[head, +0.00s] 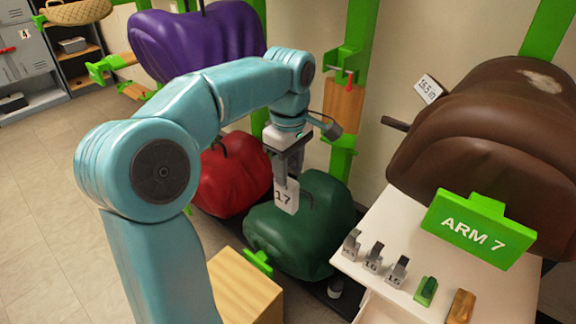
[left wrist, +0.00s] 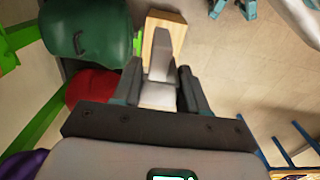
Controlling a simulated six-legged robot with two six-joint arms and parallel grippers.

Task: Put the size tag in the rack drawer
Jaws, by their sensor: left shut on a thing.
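My left gripper (head: 288,172) points down and is shut on a white size tag (head: 286,198) marked 17, held in the air in front of the green saddle. In the left wrist view the tag (left wrist: 160,60) shows as a grey piece between the two fingers (left wrist: 158,92). A white rack (head: 385,235) stands at the right, away from the gripper. Below its top, at the lower picture edge, a white part (head: 376,308) may be the drawer; I cannot tell if it is open. My right gripper is not in view.
Size tags (head: 372,257) marked 16 and 15, another tag, a green piece (head: 426,291) and a brown piece (head: 461,306) stand on the rack top. A green ARM 7 sign (head: 472,230) and a brown saddle (head: 480,150) are behind. A wooden block (head: 243,288) stands below.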

